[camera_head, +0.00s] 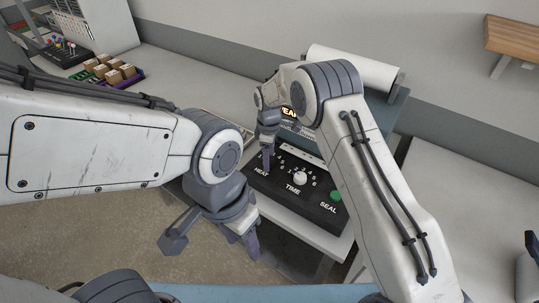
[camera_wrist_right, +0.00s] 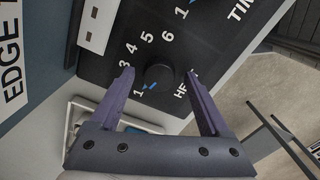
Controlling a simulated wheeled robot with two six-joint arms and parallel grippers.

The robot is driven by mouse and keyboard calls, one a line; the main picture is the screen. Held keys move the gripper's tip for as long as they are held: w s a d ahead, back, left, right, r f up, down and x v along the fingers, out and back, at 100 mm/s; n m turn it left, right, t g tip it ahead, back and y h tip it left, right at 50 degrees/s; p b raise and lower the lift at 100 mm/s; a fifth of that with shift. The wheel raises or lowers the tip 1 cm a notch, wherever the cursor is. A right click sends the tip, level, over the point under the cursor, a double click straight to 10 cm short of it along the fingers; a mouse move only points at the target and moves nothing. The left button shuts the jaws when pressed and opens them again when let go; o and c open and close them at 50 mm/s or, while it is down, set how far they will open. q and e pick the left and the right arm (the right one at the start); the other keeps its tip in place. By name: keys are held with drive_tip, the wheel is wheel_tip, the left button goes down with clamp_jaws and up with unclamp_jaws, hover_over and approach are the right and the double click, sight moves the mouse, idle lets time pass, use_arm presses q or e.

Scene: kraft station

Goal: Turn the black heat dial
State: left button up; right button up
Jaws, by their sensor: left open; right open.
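The black heat dial (camera_wrist_right: 159,77) sits on the black control panel, with printed numbers around it and a blue mark at its edge near the low numbers. My right gripper (camera_wrist_right: 159,73) is open, with one purple finger on each side of the dial. I cannot tell whether the fingers touch it. In the head view my right gripper (camera_head: 268,157) is over the HEAT end of the panel (camera_head: 262,185) and hides the dial. My left gripper (camera_head: 243,240) hangs in front of the panel, open and empty.
A white time dial (camera_head: 300,177) and a green seal button (camera_head: 336,195) are on the same panel, right of the heat dial. A white roll (camera_head: 352,68) is behind. Small brown boxes (camera_head: 112,75) stand on the back-left counter. The right-hand table (camera_head: 465,200) looks mostly clear.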

drive_tip(key=shift+f, duration=0.1)
clamp_jaws()
drive_tip(key=shift+m, duration=0.3)
drive_tip(key=m+b, duration=0.1)
drive_tip(key=m, duration=0.2)
drive_tip(key=shift+m, duration=0.3)
drive_tip(key=m+b, duration=0.1)
drive_tip(key=m, duration=0.3)
drive_tip(key=shift+m, duration=0.3)
drive_tip(key=m, duration=0.4)
drive_tip(key=shift+b, duration=0.35)
drive_tip(key=shift+m, duration=2.5)
